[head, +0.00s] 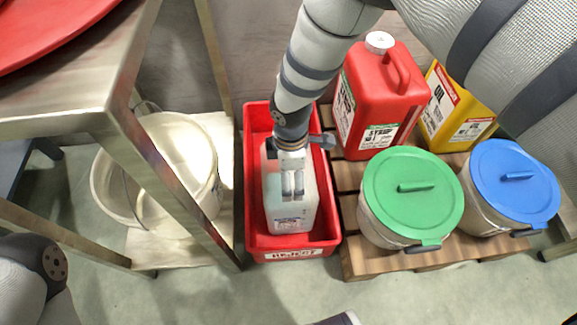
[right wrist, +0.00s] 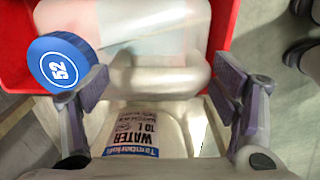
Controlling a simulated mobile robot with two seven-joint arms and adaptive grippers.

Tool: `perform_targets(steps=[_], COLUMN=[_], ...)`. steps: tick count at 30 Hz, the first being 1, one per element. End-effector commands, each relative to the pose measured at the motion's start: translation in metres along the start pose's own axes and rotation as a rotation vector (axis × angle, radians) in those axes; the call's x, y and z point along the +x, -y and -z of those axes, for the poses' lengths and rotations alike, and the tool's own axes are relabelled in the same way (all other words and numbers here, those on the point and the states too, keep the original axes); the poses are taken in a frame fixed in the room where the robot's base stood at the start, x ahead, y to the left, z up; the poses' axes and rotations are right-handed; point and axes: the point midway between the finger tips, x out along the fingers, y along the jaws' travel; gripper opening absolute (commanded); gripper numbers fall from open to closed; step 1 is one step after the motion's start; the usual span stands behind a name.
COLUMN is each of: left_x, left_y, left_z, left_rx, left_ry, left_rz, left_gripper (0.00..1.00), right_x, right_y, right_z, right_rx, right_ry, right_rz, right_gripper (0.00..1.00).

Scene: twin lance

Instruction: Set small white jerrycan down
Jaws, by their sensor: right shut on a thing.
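The small white jerrycan (head: 290,217) is upright inside the red crate (head: 331,215), within its walls. I cannot tell whether its base touches the crate floor. My right gripper (head: 292,188) comes down from above and is shut on the jerrycan's handle. In the right wrist view the fingers lie on both sides of the pale handle (right wrist: 160,79). A blue cap (right wrist: 63,62) marked 52 and a WATER label (right wrist: 135,140) also show there. My left gripper is out of view.
Right of the crate, a wooden pallet (head: 349,208) bears a red jerrycan (head: 378,105), a yellow oil can (head: 458,108), a green-lidded bucket (head: 410,205) and a blue-lidded bucket (head: 512,185). Left, a metal-framed table (head: 75,105) stands over a cream bucket (head: 165,165).

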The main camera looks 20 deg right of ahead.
Motion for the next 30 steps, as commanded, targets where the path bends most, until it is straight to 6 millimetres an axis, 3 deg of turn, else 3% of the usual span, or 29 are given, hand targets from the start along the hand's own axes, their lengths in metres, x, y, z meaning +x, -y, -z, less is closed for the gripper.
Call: perform_targets(steps=[8, 18, 19, 21, 30], left_x=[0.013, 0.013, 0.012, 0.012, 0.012], left_y=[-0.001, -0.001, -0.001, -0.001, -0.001], left_z=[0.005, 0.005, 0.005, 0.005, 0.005], left_rx=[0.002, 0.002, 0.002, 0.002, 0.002], left_ry=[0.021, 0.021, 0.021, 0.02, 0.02], left_rz=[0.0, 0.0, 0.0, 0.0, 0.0], left_gripper=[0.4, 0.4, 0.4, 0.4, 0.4], right_x=[0.04, 0.041, 0.042, 0.041, 0.041], right_y=[-0.001, -0.002, -0.001, -0.001, -0.002], right_z=[0.0, 0.0, 0.0, 0.0, 0.0], right_rx=[0.0, 0.0, 0.0, 0.001, 0.0], right_ry=[-0.001, -0.001, 0.0, 0.0, -0.001], right_rz=[-0.002, -0.005, -0.002, -0.002, -0.004], right_gripper=[0.19, 0.19, 0.85, 1.0, 1.0])
